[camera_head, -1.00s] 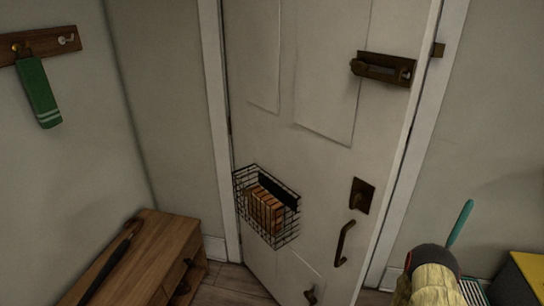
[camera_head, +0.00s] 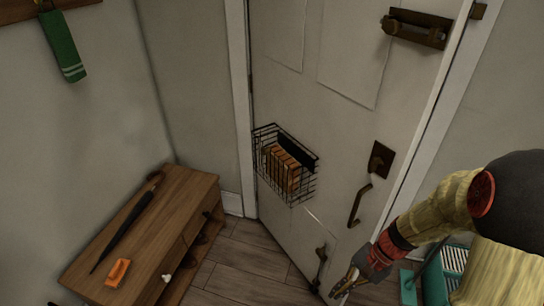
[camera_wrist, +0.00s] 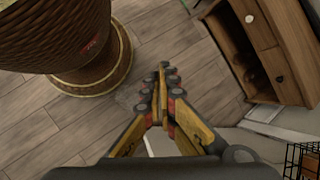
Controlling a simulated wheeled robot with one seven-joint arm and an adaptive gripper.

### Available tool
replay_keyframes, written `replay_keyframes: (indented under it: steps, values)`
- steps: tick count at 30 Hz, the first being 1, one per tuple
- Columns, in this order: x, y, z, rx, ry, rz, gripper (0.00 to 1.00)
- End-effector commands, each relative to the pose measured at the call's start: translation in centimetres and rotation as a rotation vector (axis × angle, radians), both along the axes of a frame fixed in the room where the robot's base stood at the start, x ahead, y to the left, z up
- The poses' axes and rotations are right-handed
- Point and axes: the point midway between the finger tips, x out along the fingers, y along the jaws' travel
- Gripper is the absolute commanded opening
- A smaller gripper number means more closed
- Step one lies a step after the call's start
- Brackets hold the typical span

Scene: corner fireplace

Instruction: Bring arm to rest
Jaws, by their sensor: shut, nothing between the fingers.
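My arm reaches in from the right edge of the head view, in front of the white door (camera_head: 300,110). My gripper (camera_head: 342,290) points down and to the left near the foot of the door. Its fingers are together and hold nothing. In the wrist view the closed fingertips of my gripper (camera_wrist: 163,78) meet above bare wooden floor, with nothing between them.
A wooden bench (camera_head: 185,205) at the left carries a dark umbrella (camera_head: 128,228) and an orange object (camera_head: 117,272). A wire basket (camera_head: 285,165) hangs on the door. Teal things (camera_head: 435,275) stand behind my arm. A wicker container (camera_wrist: 95,55) shows in the wrist view.

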Motion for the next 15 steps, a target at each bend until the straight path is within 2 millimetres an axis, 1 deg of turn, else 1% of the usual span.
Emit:
replay_keyframes:
  steps: [1, 3, 9, 15]
  values:
    - [-0.5, -0.2, 2.0, -0.043, -0.041, 0.064, 0.0]
    - [-1.4, -0.7, 4.2, -0.103, -0.09, 0.15, 0.0]
    - [-3.5, -2.2, 10.3, -0.278, -0.239, 0.367, 0.0]
    - [-5.1, -3.0, 16.3, -0.448, -0.402, 0.531, 0.0]
